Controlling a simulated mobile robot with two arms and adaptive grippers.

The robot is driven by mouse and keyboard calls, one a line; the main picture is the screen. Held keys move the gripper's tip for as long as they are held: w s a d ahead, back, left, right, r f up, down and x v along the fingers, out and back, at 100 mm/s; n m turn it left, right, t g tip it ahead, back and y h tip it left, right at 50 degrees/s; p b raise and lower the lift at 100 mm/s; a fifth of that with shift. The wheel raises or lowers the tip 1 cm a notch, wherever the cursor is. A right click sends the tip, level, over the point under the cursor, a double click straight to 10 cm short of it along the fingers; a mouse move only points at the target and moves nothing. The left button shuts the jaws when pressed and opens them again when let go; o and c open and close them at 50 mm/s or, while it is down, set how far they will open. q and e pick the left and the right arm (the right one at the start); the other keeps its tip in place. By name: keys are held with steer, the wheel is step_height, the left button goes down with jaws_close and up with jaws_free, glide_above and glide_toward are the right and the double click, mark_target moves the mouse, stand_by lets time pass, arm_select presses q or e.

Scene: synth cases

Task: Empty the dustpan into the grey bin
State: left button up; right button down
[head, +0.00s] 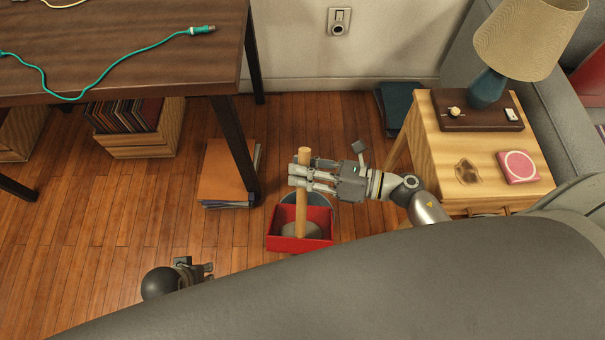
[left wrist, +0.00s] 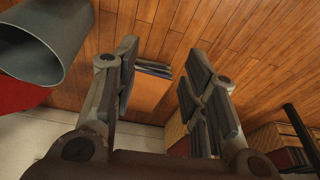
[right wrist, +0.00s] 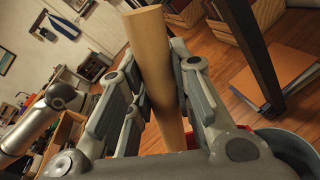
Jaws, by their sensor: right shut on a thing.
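The red dustpan (head: 285,243) hangs below its upright wooden handle (head: 302,215), in front of and partly covering the grey bin (head: 325,198). A grey-brown patch shows inside the pan; I cannot tell for sure what it is. My right gripper (head: 300,177) is shut around the handle's upper part. The handle (right wrist: 150,50) stands between its fingers (right wrist: 160,90) in the right wrist view. In the left wrist view the bin (left wrist: 65,30) is at upper left, with red of the dustpan (left wrist: 18,95) by its open end. My left gripper (left wrist: 160,75) is open and empty, low at left in the head view (head: 205,270).
A dark desk (head: 120,50) with a teal cable stands at upper left, its leg (head: 235,150) near the bin. An orange folder stack (head: 225,175) lies beside that leg. A wooden side table (head: 450,155) with a lamp (head: 520,40) is at right.

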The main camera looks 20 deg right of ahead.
steer(key=shift+w+d+m, duration=0.2)
steer(key=shift+w+d, duration=0.05)
steer(key=shift+w, duration=0.35)
steer(key=shift+w+d+m, duration=0.2)
steer(key=shift+w, duration=0.4)
arm_select(q)
steer(key=shift+w+r+b, duration=0.1)
steer(key=shift+r+b, duration=0.5)
steer(key=shift+r, duration=1.2)
arm_select(e)
steer(key=w+d+f+m+g, duration=0.1)
steer(key=w+d+f+m, duration=0.1)
steer(key=w, duration=0.6)
steer(key=shift+d+m, duration=0.4)
steer(key=shift+d, duration=0.25)
